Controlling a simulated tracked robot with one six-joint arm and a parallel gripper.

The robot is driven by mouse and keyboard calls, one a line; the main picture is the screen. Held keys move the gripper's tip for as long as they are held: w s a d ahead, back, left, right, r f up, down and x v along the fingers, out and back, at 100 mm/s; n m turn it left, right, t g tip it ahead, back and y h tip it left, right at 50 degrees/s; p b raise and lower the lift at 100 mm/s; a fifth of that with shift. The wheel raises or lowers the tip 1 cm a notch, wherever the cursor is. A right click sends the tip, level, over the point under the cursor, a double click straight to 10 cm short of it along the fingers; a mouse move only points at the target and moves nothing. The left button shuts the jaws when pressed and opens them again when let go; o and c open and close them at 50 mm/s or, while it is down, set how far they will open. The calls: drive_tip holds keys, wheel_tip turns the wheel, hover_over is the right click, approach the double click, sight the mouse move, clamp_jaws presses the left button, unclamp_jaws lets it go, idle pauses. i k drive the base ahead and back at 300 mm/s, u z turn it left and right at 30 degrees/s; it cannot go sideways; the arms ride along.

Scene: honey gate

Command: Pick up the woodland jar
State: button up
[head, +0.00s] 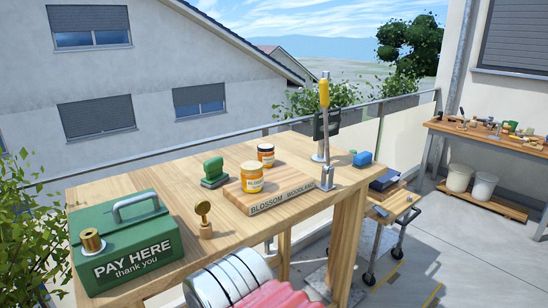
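Two jars stand on the wooden table. A larger jar of golden honey (252,178) stands on the left part of the board (290,187), above the word BLOSSOM. The right part, above WOODLAND, is bare. The jar labels are too small to read; the dark one looks like the woodland jar. My gripper is not in view.
A green stamp-like block (213,173) sits left of the jars. A green PAY HERE box (125,243) and small brass stand (204,218) are at left. An upright yellow-handled lever (324,95) stands at the board's right end. A railing (390,103) runs behind the table (160,184).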

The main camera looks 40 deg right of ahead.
sight(265, 153)
drive_tip(key=z, duration=2.1)
drive_tip(key=k, duration=0.75)
drive_tip(key=u, duration=0.75)
drive_tip(key=i, duration=0.9)
